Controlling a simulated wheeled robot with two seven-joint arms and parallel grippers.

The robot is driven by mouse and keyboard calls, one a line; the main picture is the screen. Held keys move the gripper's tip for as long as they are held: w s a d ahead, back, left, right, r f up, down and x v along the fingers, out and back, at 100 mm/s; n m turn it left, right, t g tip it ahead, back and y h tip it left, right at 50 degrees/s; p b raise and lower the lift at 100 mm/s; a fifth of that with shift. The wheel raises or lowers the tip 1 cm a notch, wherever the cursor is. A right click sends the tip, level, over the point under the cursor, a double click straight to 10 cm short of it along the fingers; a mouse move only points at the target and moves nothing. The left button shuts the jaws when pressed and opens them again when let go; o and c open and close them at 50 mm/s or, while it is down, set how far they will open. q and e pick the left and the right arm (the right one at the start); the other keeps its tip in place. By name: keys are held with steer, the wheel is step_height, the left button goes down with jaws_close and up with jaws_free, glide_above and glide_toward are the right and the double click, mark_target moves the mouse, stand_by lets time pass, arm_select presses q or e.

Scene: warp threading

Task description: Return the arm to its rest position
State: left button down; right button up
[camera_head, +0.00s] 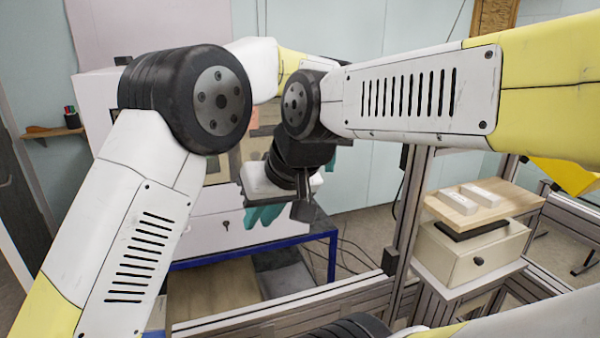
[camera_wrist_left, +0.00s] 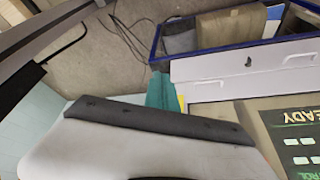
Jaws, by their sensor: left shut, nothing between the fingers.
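My left arm comes in from the left and bends away over the middle of the head view. My right arm reaches in from the right and crosses in front of it. Dark and white wrist and gripper parts overlap near the centre. The small dark jaw part at their lower right seems to be my left gripper (camera_head: 303,209), shut and empty. My right gripper is mostly hidden among these parts, and its jaw state does not show. In the left wrist view a white body with a dark screwed bar fills the lower part; no fingertips show there.
A white cabinet (camera_head: 215,235) stands behind, with a teal cloth-like thing (camera_head: 265,216) in front and a blue frame (camera_head: 333,250) below.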

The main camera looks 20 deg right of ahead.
arm_select(q)
steer(key=a+r+n, duration=0.1)
steer(key=a+r, duration=0.2)
steer(key=a, duration=0.8)
steer(key=a+r+n, duration=0.1)
steer(key=a+r, duration=0.2)
steer(key=a, duration=0.8)
steer(key=a+r+n, duration=0.1)
steer(key=a+r, duration=0.3)
steer(key=a, duration=0.7)
steer(key=s+a+f+n+t, duration=0.1)
steer(key=s+a+f, duration=0.3)
steer(key=s+a, duration=0.5)
steer(key=s+a+f+n+t, duration=0.1)
steer(key=s+a+f, duration=0.3)
steer(key=s+a, duration=0.6)
steer(key=shift+a+f+n+t, duration=0.2)
steer(key=shift+a+n+t, duration=0.1)
steer(key=shift+a+n, duration=0.25)
steer(key=shift+w, duration=0.1)
